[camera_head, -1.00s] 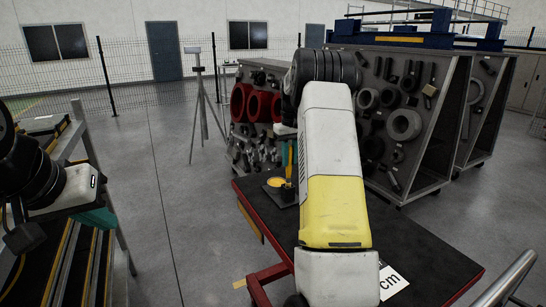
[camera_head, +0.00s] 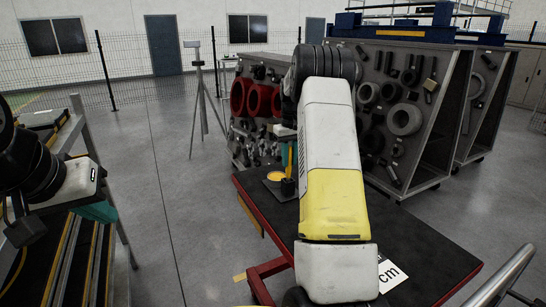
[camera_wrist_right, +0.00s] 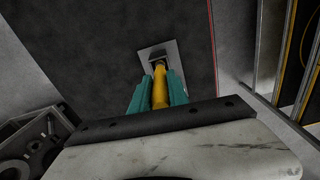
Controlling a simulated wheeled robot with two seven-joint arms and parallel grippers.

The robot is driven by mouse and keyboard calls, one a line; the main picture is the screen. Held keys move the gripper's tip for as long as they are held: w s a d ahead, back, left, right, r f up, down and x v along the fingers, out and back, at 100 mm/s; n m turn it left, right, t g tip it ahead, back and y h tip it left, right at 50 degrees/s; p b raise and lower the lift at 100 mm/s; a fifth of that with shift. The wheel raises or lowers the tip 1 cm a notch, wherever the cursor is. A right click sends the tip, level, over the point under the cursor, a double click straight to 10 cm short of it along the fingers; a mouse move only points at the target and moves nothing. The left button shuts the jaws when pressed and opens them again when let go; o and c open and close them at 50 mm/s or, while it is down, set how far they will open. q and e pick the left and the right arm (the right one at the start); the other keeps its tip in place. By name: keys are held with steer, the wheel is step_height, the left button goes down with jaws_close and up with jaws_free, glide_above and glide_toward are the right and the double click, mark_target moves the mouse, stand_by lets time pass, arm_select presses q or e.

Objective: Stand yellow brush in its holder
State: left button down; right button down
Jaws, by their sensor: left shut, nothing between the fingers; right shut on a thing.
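The yellow brush (camera_head: 290,156) is upright over the table's far left corner. In the right wrist view the brush (camera_wrist_right: 160,90) sits between the teal fingers of my right gripper (camera_wrist_right: 158,92), which is shut on it. The holder (camera_wrist_right: 157,61), a dark square block on a grey plate, lies directly beyond the brush's tip. It also shows in the head view (camera_head: 289,187), just below the brush. I cannot tell whether the tip is inside the holder or just above it. My left gripper (camera_head: 100,212) is shut and empty at the left, far from the brush.
The black-topped, red-edged table (camera_head: 405,235) is mostly clear. A yellow round item (camera_head: 275,176) lies beside the holder. A white card (camera_head: 390,275) lies near the front. Parts racks (camera_head: 400,110) stand behind, and a shelf cart (camera_head: 75,245) stands at the left.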

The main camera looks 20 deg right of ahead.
mark_target(290, 147)
steer(key=shift+f, duration=1.15)
steer(key=c, duration=1.2)
jaws_free()
steer(key=shift+r, duration=0.1)
step_height(290, 147, up, 7)
steer(key=shift+r, duration=0.3)
